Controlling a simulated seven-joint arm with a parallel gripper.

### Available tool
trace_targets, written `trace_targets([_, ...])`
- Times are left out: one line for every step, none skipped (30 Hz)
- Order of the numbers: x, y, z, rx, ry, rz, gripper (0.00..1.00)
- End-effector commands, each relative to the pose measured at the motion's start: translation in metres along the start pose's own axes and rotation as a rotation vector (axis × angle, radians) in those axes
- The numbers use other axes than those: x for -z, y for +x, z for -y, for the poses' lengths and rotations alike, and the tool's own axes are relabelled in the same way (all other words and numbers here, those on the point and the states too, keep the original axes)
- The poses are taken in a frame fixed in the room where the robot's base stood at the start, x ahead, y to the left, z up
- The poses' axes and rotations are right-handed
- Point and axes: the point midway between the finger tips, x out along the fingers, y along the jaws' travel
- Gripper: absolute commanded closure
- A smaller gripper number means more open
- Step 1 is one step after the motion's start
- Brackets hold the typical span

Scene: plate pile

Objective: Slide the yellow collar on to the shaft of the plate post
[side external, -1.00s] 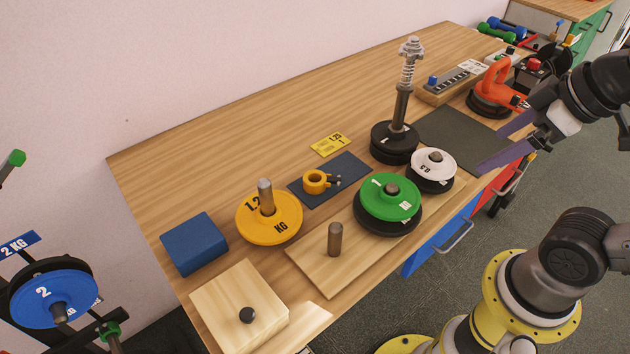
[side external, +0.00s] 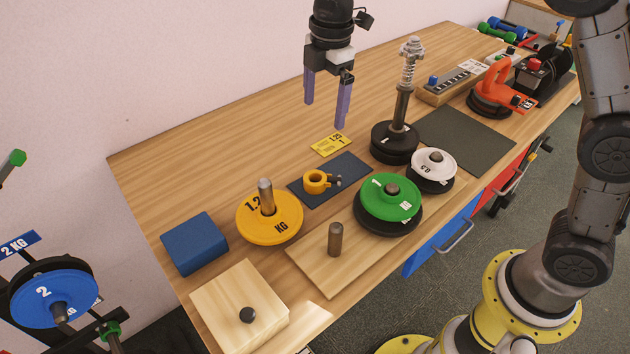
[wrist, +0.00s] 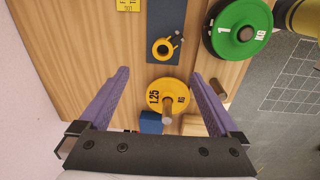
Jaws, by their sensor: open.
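The yellow collar (side external: 315,182), a small ring with a dark lever, lies on a dark blue mat (side external: 352,166). It also shows in the wrist view (wrist: 163,48). A post (side external: 265,190) rises through a yellow 1.25 kg plate (side external: 285,226), left of the mat; its shaft top (wrist: 167,119) shows in the wrist view. I cannot tell for sure whether this is the plate post or the bare peg (side external: 335,238) on the wooden board is. My gripper (side external: 324,115) is open and empty, high above the table behind the collar, its purple fingers pointing down.
A green plate (side external: 378,189) and a white plate (side external: 432,158) stand right of the collar. A tall black stand with a spring (side external: 402,105) rises right of my gripper. A blue block (side external: 194,243) and a wooden block (side external: 225,305) lie left. The back left table is clear.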

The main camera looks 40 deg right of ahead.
Motion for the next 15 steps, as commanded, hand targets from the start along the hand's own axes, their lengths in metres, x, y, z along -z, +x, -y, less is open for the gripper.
trace_targets([0.006, 0.014, -0.002, 0.025, -0.01, 0.006, 0.02])
trace_targets([0.008, 0.021, -0.002, 0.038, -0.014, 0.009, 0.02])
trace_targets([0.01, 0.028, -0.001, 0.052, -0.018, 0.013, 0.02])
trace_targets([0.011, 0.032, 0.0, 0.062, -0.021, 0.015, 0.02])
trace_targets([0.012, 0.036, 0.0, 0.067, -0.024, 0.017, 0.02])
trace_targets([0.013, 0.04, 0.001, 0.072, -0.027, 0.018, 0.02])
trace_targets([0.014, 0.043, 0.002, 0.074, -0.028, 0.018, 0.02])
trace_targets([0.015, 0.046, 0.002, 0.074, -0.03, 0.018, 0.02])
trace_targets([0.015, 0.051, 0.003, 0.075, -0.03, 0.019, 0.02])
trace_targets([0.014, 0.057, 0.003, 0.075, -0.029, 0.019, 0.02])
trace_targets([0.014, 0.062, 0.004, 0.076, -0.029, 0.019, 0.02])
trace_targets([0.014, 0.07, 0.005, 0.076, -0.028, 0.019, 0.02])
trace_targets([0.014, 0.076, 0.005, 0.076, -0.028, 0.019, 0.02])
trace_targets([0.013, 0.082, 0.005, 0.077, -0.028, 0.019, 0.02])
trace_targets([0.013, 0.089, 0.006, 0.075, -0.028, 0.019, 0.02])
